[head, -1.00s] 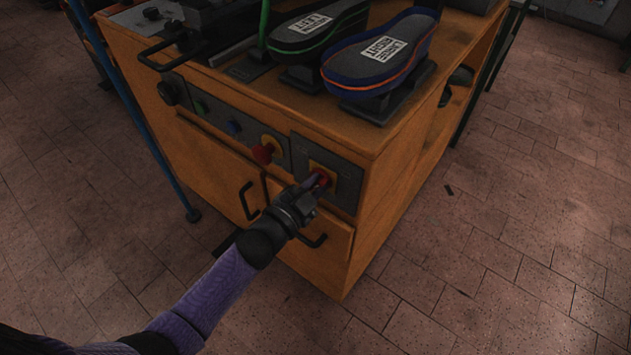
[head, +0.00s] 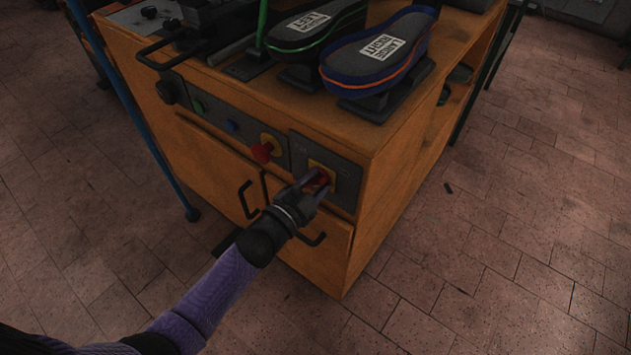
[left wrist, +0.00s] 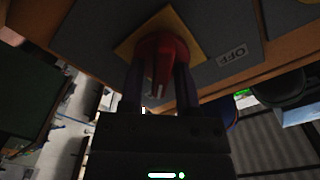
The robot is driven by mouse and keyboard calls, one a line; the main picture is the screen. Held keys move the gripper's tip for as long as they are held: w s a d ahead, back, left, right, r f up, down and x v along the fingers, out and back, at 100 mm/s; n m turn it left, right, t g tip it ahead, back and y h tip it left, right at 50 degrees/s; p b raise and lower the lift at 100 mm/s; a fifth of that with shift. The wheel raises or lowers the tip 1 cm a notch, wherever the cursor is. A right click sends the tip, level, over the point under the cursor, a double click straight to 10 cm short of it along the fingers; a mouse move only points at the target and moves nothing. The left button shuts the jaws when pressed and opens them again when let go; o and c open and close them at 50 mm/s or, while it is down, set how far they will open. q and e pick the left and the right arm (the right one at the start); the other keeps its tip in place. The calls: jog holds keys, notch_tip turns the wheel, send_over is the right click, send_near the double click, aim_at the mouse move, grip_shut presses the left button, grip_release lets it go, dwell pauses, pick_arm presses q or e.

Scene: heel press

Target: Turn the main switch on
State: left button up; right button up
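The main switch is a red rotary knob (head: 321,180) on a yellow square plate (left wrist: 124,48), on the dark panel at the right end of the orange cabinet's front. In the left wrist view the knob (left wrist: 165,48) fills the top middle, and an "OFF" label (left wrist: 232,54) shows upside down to its right. My left gripper (head: 313,184) is at the switch, with one finger on each side of the knob. The fingers (left wrist: 160,82) look apart, with space beside the knob's grip; contact is hard to tell. My right gripper is not in view.
A red mushroom button (head: 262,152) on a yellow base sits left of the switch, with blue (head: 232,126) and green buttons further left. Black door handles (head: 313,239) stick out below.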

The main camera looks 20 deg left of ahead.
pick_arm(q)
jog(key=shift+o, duration=0.5)
jog(key=shift+s+a+r, duration=0.1)
jog(key=shift+s+a, duration=0.05)
jog(key=shift+s, duration=0.25)
jog(key=p+v, duration=0.3)
jog(key=v, duration=0.6)
